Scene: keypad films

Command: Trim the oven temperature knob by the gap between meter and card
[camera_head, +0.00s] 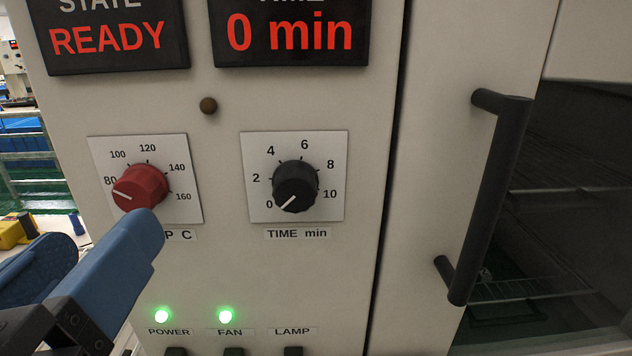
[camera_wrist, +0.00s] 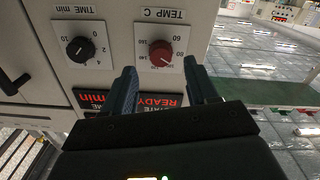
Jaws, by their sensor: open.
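The red temperature knob (camera_head: 140,187) sits on a white dial plate marked in C, its white pointer on the left side near the 80 mark. The lower-left of this dial is covered by my gripper in the head view. The knob also shows in the wrist view (camera_wrist: 160,52), upside down, between and beyond my fingers. My gripper (camera_head: 108,236) is open with blue fingers, below and left of the knob in the head view. I see no contact with the knob. No meter or card can be made out in either view.
Right of it is a black time knob (camera_head: 295,186), pointer near 0. Above are displays reading READY (camera_head: 108,39) and 0 min (camera_head: 290,34). A black door handle (camera_head: 489,198) sticks out at right.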

